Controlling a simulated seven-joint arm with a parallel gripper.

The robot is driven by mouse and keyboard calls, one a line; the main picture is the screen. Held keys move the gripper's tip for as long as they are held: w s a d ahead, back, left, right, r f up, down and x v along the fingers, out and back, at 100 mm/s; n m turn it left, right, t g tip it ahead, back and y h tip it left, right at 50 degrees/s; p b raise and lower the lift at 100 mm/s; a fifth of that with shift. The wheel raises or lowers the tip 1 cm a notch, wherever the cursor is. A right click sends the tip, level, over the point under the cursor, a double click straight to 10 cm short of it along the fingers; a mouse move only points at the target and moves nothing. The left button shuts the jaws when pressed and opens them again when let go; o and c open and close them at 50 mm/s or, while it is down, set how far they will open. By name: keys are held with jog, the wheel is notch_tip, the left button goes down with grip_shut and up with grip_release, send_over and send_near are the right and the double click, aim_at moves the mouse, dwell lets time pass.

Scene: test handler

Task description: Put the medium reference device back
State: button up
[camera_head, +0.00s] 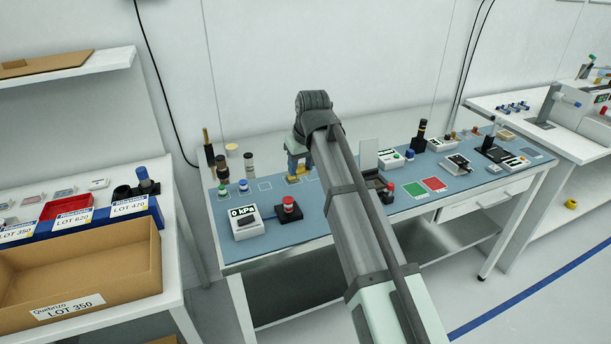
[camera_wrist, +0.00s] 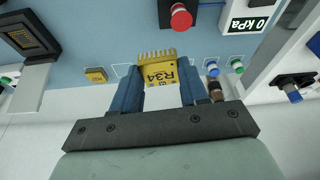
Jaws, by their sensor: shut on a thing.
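A yellow device (camera_wrist: 157,74) with dark lettering that seems to read R34 and a row of gold contacts sits between the blue fingers of my gripper (camera_wrist: 160,84). In the head view my gripper (camera_head: 298,164) points down over the left part of the blue mat, and yellow (camera_head: 292,179) shows at its fingertips. I cannot tell whether the device touches the mat. A smaller yellow device (camera_wrist: 95,74) lies on the mat to the left in the wrist view, near white outlined squares. My arm hides part of the mat.
A red-topped button box (camera_head: 289,210) and a 0 kPa gauge (camera_head: 246,222) stand at the mat's front left. Several dark-bodied tools and small bottles (camera_head: 249,165) stand behind. A dark socket unit (camera_wrist: 30,36) is at the wrist view's upper left.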

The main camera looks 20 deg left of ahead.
jog(key=w+f+m, duration=0.1)
jog(key=w+f, duration=0.3)
jog(key=w, duration=0.7)
send_over(312, 174)
jog(key=s+d, duration=0.1)
jog(key=shift+a+f, duration=0.1)
jog(key=shift+f, duration=4.9)
jog(key=shift+f, duration=0.15)
jog(key=o, duration=1.1)
jog(key=shift+o, duration=0.2)
jog(key=v, duration=1.2)
